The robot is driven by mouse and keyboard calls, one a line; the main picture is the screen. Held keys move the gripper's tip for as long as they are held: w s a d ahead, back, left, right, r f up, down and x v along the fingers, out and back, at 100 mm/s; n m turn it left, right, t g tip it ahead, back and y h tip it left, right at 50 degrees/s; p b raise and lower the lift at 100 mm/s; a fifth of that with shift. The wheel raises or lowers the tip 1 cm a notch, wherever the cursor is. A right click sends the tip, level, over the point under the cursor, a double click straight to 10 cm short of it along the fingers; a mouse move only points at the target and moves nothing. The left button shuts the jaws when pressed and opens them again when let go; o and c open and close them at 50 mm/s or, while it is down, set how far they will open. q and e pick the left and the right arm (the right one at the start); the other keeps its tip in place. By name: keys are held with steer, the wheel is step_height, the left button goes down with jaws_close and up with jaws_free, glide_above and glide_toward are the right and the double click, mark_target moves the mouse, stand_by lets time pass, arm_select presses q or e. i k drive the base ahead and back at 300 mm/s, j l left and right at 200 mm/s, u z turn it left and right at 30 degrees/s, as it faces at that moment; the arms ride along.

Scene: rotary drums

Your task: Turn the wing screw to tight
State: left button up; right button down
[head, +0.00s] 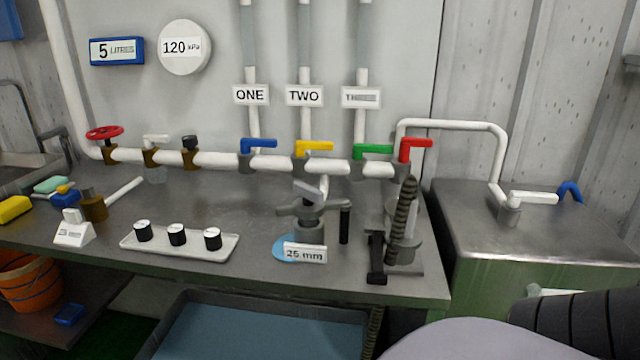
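A grey metal fitting (310,228) stands on the workbench behind a "25 mm" label. A flat, wing-like piece (308,190) sits tilted on its top, with a grey bar reaching out to the left below it. This looks like the wing screw, but I cannot be sure. I cannot tell how tight it is. A brass fitting (93,205) with a long white handle stands at the left of the bench, beside a small white card whose text is too small to read. Neither of my grippers shows.
The workbench (190,190) carries a pipe with several coloured valve handles along its back. A white tray (128,244) with three black knobs stands at the front. A ribbed dark hose (403,215) rises right of the fitting. A green cabinet (540,235) stands at the right.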

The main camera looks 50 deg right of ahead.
mark_target(310, 195)
steer(key=z, duration=1.55)
